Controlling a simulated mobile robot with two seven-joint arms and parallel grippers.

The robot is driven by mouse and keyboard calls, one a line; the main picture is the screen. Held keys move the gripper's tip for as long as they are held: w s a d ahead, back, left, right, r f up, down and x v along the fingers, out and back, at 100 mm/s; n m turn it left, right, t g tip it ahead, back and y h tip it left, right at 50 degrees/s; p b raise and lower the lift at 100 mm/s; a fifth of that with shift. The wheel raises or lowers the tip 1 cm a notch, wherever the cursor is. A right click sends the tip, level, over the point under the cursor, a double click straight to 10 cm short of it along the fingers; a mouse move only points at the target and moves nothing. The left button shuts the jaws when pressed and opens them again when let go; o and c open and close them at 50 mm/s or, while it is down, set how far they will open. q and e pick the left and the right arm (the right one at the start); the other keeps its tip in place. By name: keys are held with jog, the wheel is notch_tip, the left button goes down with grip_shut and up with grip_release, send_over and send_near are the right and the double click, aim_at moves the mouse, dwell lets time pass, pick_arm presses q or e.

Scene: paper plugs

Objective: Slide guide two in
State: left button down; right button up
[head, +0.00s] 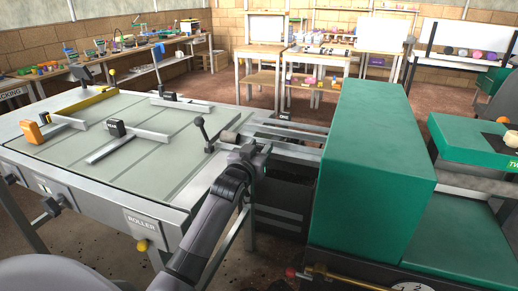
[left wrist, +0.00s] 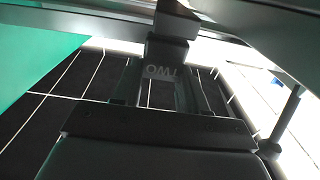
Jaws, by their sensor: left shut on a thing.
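Guide two is a dark block with the lettering TWO (left wrist: 168,52), which reads upside down in the left wrist view. My left gripper (left wrist: 162,85) is shut on this block, with a finger on either side. In the head view my left gripper (head: 252,154) is at the right end of the roller table, beside the metal rails in front of the green machine. There the arm and gripper hide most of guide two. A small labelled block, apparently ONE (head: 283,116), sits at the far side of the rails. My right gripper is not in view.
A large green machine housing (head: 375,150) stands close to the right of my gripper. A black-knobbed lever (head: 200,122) stands to its left on the roller table (head: 150,165). An orange block (head: 32,132) and several metal bars lie on the table.

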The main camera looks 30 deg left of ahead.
aim_at(260, 148)
pick_arm(q)
jog(key=shift+x, duration=0.8)
jog(key=shift+w, duration=0.2)
jog(key=shift+a+r, duration=0.1)
jog(key=shift+r, duration=0.1)
jog(key=c, duration=0.6)
grip_release()
jog(key=shift+w+f, duration=0.2)
jog(key=shift+w, duration=0.1)
jog(key=shift+s, duration=0.1)
jog(key=shift+s, duration=0.1)
jog(key=v, duration=0.7)
jog(key=shift+b, duration=0.3)
